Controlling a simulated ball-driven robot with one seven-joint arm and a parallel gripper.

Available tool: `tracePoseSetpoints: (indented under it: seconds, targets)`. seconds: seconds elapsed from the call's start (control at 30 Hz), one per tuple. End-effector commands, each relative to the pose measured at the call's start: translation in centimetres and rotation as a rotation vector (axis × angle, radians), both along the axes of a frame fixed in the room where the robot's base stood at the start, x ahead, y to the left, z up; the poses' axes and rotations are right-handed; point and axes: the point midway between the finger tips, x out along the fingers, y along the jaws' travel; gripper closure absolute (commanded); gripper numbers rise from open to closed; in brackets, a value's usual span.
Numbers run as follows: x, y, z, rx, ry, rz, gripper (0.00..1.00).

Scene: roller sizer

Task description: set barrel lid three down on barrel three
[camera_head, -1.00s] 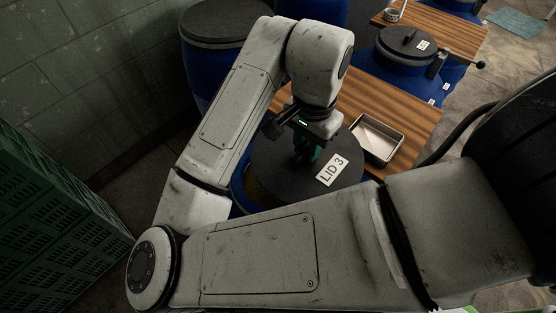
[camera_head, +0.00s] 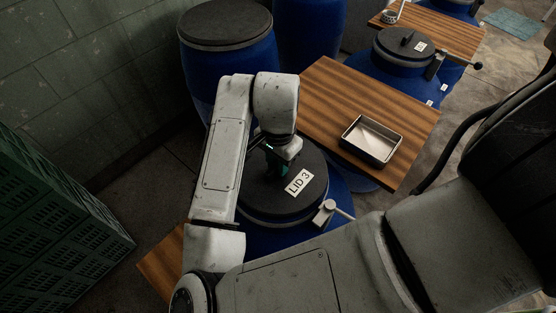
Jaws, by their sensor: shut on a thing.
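Barrel lid three (camera_head: 312,181) is a round black lid with a white "LID 3" label, in the middle of the head view. It lies about level over the top of a blue barrel (camera_head: 343,194), with a blue rim showing below and right of it. I cannot tell whether it is fully seated. The barrel's own number is not visible. My gripper (camera_head: 278,166) is above the lid, shut on its handle, which is mostly hidden by the jaws and wrist.
A lever clamp (camera_head: 326,212) sits at the barrel's front right edge. A wooden board (camera_head: 335,92) with a metal tray (camera_head: 371,139) lies behind. Another lidded blue barrel (camera_head: 393,70) stands at the back right, a black-topped barrel (camera_head: 228,65) at the back left. Green crates (camera_head: 60,215) stand left.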

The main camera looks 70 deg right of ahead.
Motion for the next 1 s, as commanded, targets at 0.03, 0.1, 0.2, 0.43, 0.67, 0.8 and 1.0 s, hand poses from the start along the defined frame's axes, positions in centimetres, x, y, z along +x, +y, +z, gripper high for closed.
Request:
tracePoseSetpoints:
  seconds: [0.03,0.1,0.2,0.43,0.67,0.8,1.0]
  targets:
    - [0.0,0.0,0.0,0.0,0.0,0.0,1.0]
    - [0.0,0.0,0.0,0.0,0.0,0.0,1.0]
    - [0.0,0.0,-0.3,0.0,0.0,0.0,1.0]
    - [0.0,0.0,-0.9,0.0,0.0,0.0,1.0]
    - [0.0,0.0,-1.1,0.0,-0.001,0.0,1.0]
    - [0.0,0.0,-1.2,0.001,0.0,0.0,0.63]
    - [0.0,0.0,-1.2,0.001,0.0,0.0,0.51]
